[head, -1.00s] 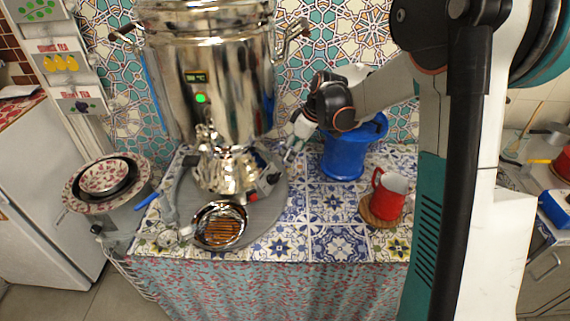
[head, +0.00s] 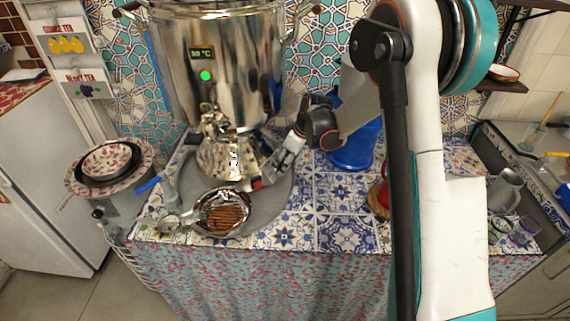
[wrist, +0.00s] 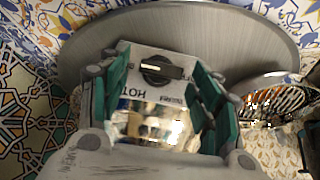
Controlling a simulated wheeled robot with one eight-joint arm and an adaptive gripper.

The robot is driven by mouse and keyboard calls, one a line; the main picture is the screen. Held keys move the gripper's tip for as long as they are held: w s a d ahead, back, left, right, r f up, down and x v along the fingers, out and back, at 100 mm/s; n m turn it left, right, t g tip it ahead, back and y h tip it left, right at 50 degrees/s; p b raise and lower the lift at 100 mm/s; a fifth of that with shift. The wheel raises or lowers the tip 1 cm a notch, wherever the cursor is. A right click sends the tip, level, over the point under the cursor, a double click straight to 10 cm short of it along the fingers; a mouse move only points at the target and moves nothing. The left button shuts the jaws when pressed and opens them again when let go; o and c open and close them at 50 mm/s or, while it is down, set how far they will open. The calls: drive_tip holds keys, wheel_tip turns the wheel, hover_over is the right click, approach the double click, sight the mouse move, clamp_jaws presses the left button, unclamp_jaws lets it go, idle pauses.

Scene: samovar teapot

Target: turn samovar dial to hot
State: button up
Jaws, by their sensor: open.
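The samovar (head: 225,65) is a tall shiny metal urn with a display and a green light on its front. In the wrist view its dial (wrist: 162,69) is a black knob on a pale plate (wrist: 150,57) lettered HOT, with the lettering upside down. The knob's bar lies nearly level across the picture; I cannot tell which setting it marks. My gripper (wrist: 155,88) is open, with teal fingers on both sides of the plate and the knob between them. Whether they touch it is unclear. In the head view my gripper (head: 270,172) is at the samovar's lower right.
A grey round tray (head: 272,203) lies under the samovar. A metal strainer bowl (head: 222,213) sits at its front. Stacked bowls (head: 108,160) are at left.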

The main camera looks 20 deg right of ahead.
drive_tip(key=shift+a+f, duration=0.1)
drive_tip(key=shift+f, duration=0.1)
drive_tip(key=c, duration=1.1)
drive_tip(key=shift+o, duration=0.2)
drive_tip(key=n, duration=0.1)
drive_tip(key=n+t+h, duration=0.1)
drive_tip(key=n+t, duration=0.1)
drive_tip(key=n, duration=0.1)
drive_tip(key=shift+s+a+f+h+b, duration=0.1)
drive_tip(key=shift+s+a+h+b, duration=0.1)
drive_tip(key=shift+s+h+b, duration=0.15)
drive_tip(key=n+t+b, duration=0.1)
drive_tip(key=n, duration=0.1)
drive_tip(key=n+t+b, duration=0.1)
drive_tip(key=n+t, duration=0.1)
drive_tip(key=n, duration=0.1)
drive_tip(key=shift+s+f+b, duration=0.15)
drive_tip(key=shift+b, duration=0.25)
drive_tip(key=shift+n+t+h, duration=0.25)
drive_tip(key=shift+n+t, duration=0.05)
